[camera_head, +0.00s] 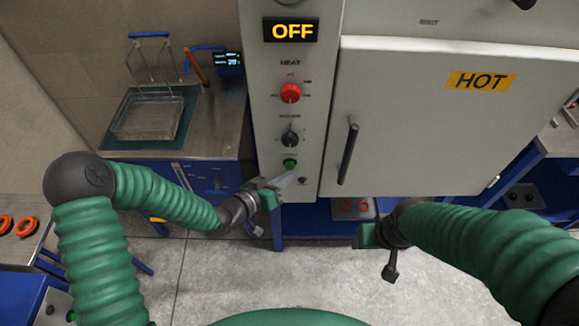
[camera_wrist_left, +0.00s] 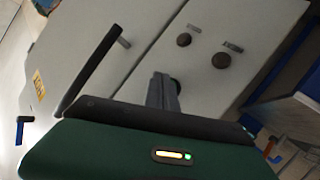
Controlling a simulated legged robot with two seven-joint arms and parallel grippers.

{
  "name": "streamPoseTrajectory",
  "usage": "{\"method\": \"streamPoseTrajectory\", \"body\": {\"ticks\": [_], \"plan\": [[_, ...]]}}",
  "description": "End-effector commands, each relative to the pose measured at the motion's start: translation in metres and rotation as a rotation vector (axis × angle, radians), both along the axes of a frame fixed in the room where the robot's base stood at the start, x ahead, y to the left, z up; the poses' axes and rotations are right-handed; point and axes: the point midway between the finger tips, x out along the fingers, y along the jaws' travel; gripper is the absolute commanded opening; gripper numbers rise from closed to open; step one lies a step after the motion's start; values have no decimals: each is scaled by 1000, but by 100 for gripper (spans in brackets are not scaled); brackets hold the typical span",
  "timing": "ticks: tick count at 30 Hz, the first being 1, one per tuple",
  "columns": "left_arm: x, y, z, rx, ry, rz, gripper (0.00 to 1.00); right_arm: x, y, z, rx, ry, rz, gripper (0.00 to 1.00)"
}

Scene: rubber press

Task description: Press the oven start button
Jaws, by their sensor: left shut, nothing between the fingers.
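The oven's grey control panel (camera_head: 290,60) carries a green round button (camera_head: 290,164) below a black knob (camera_head: 291,138) and a red knob (camera_head: 290,93). The display (camera_head: 291,29) reads OFF. My left gripper (camera_head: 290,180) is shut and empty, its fingertips just below the green button. In the left wrist view, the shut fingers (camera_wrist_left: 163,92) point at the panel and partly cover a dark round part (camera_wrist_left: 176,86). I cannot tell if they touch the button. My right gripper (camera_head: 376,238) hangs below the oven door, its fingers not clear.
The closed oven door (camera_head: 420,130) has a HOT label (camera_head: 480,81) and a long black handle (camera_head: 348,154), which also shows in the left wrist view (camera_wrist_left: 88,72). A metal bench (camera_head: 215,130) with a wire basket (camera_head: 147,118) stands left of the panel. Open floor lies below.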

Motion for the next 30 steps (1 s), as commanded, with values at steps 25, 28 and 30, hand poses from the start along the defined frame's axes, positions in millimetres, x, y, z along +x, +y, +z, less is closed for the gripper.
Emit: {"method": "streamPoseTrajectory", "body": {"ticks": [25, 28, 30], "plan": [[9, -1, 1, 1, 0, -1, 0, 0, 0, 0, 0, 0, 0, 61], [10, -1, 1, 1, 0, -2, 0, 0, 0, 0, 0, 0, 0, 61], [11, -1, 1, -1, 0, -1, 0, 0, 0, 0, 0, 0, 0, 61]]}}
